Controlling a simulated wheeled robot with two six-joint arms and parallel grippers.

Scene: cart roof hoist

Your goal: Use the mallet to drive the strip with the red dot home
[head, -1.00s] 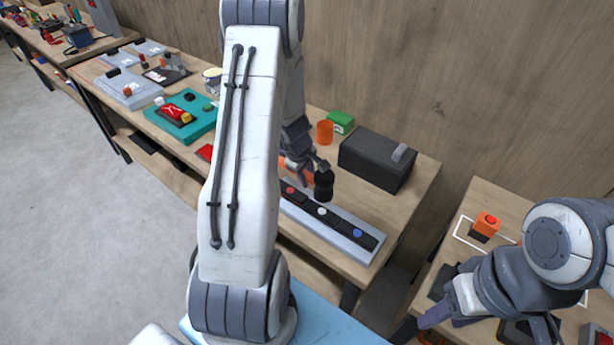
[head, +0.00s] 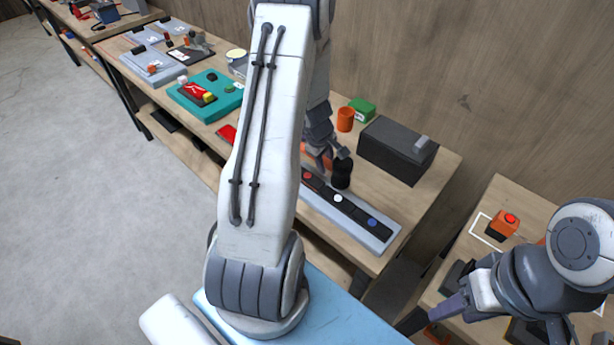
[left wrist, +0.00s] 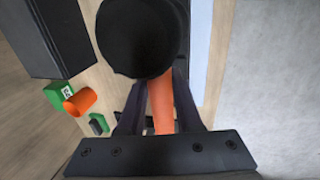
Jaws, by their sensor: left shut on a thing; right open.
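My left gripper (head: 322,152) is shut on the orange handle (left wrist: 161,103) of the mallet, whose black head (head: 342,173) is above the grey block (head: 385,236). In the left wrist view the round black head (left wrist: 140,38) fills the upper middle. The block holds dark strips in a row: the strip with the red dot (head: 310,179), the white-dot strip (head: 345,204) and the blue-dot strip (head: 371,224). The mallet head is nearest the red-dot and white-dot strips, and whether it touches either cannot be told. My right gripper (head: 428,318) is open and empty at lower right.
A dark box (head: 392,150), an orange cup (head: 345,119) and a green box (head: 362,109) stand behind the block. A teal tray (head: 228,98) lies farther left. A second table at right holds an orange block with a red button (head: 503,224). My left arm hides part of the bench.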

